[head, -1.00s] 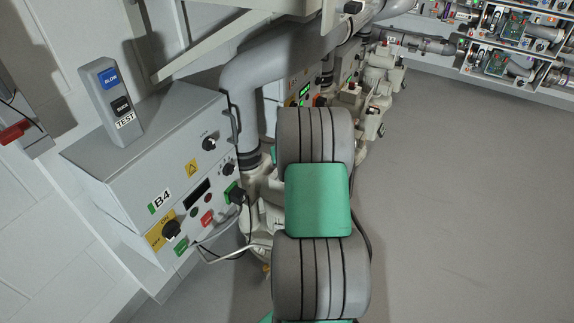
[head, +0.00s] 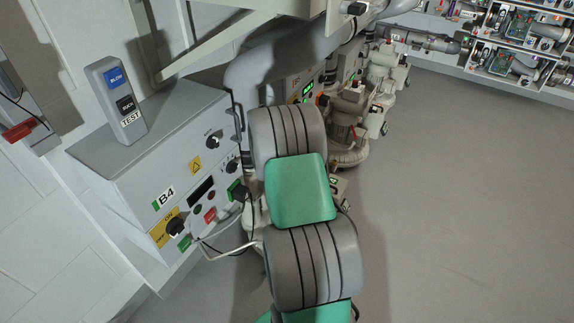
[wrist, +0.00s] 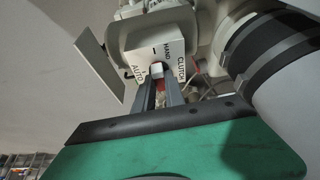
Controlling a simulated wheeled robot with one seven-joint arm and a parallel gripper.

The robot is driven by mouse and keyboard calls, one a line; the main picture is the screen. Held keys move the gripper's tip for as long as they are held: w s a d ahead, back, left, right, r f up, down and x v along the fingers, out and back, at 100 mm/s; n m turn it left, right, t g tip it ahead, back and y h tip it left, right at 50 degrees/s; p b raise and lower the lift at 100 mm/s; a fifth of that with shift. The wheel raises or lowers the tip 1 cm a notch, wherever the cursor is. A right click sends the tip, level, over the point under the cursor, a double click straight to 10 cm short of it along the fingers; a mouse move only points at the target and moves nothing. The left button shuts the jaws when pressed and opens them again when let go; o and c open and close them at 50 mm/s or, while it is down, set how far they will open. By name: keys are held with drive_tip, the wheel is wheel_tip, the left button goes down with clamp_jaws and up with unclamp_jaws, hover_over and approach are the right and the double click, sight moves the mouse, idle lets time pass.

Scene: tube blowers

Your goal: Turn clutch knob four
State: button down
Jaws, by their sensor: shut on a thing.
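The clutch plate (wrist: 165,49) is in the upper middle of the wrist view, a pale plate lettered AUTO, HAND and CLUTCH. A small whitish clutch knob (wrist: 156,68) sits at its lower part, mostly covered by my fingers. My gripper (wrist: 158,78) is shut on this knob, with its two dark fingers on either side. The number of this clutch cannot be read. In the head view my own arm hides the gripper and the knob it holds.
A grey control box marked B4 (head: 164,199) with several knobs and buttons stands left of my arm. A TEST box (head: 117,101) sits on top. A pale machine (head: 352,103) stands behind my arm. Shelves (head: 520,45) are far right. The grey floor (head: 470,190) at right is clear.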

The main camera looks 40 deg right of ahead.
idle(0.3)
drive_tip(key=c, duration=1.4)
unclamp_jaws()
drive_tip(key=shift+r, duration=0.15)
drive_tip(key=w+p+v, duration=0.1)
drive_tip(key=v, duration=0.6)
drive_tip(key=shift+s+r, duration=0.2)
drive_tip(key=shift+s, duration=0.25)
drive_tip(key=shift+a, duration=0.15)
